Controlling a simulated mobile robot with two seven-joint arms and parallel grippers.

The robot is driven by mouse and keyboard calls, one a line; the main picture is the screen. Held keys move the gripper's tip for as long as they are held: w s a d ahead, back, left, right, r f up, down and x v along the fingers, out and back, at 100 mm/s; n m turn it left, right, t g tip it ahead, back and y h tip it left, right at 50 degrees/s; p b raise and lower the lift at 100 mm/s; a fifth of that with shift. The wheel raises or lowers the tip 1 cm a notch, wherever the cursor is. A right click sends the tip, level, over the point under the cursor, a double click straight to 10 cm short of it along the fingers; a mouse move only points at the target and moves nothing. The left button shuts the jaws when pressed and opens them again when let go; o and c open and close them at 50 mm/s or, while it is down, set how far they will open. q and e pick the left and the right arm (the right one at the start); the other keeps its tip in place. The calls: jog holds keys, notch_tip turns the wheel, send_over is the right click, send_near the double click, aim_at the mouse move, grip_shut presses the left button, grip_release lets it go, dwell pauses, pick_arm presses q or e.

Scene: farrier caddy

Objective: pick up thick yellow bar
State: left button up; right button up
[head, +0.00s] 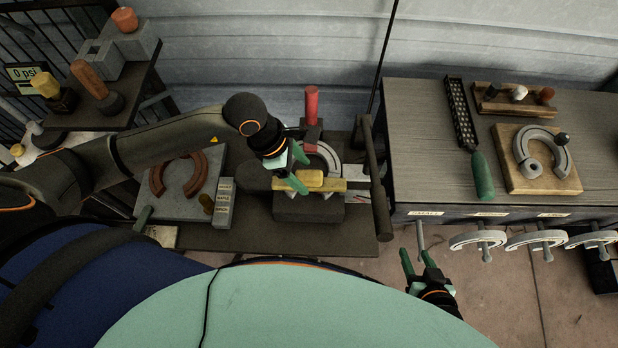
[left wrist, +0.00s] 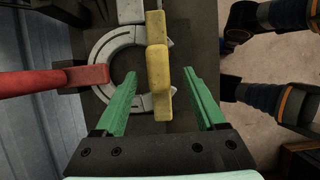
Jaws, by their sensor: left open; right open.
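The thick yellow bar (head: 311,185) lies across the dark block on the middle bench, with a raised yellow piece on its middle. In the left wrist view the yellow bar (left wrist: 156,50) runs upright in the picture, between the lines of the two green fingers. My left gripper (head: 297,169) is open just above and beside the bar, to its upper left. In the left wrist view its fingers (left wrist: 157,92) stand apart on either side of the bar's near part; contact is not visible. My right gripper (head: 418,262) is open and empty, low in front of the right bench.
A grey horseshoe-like ring (head: 326,157) and a red-handled tool (head: 312,103) sit beside the bar. A grey slab (head: 180,205) with a brown horseshoe lies left. The right bench (head: 420,130) holds a rasp (head: 461,115) and a wooden board (head: 510,178). Horseshoes hang along its front.

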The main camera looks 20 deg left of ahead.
aim_at(305, 174)
pick_arm(q)
jog(key=x, duration=0.4)
jog(key=shift+w+d, duration=0.1)
jog(key=shift+c, duration=0.4)
grip_shut()
jog(key=shift+r, duration=0.1)
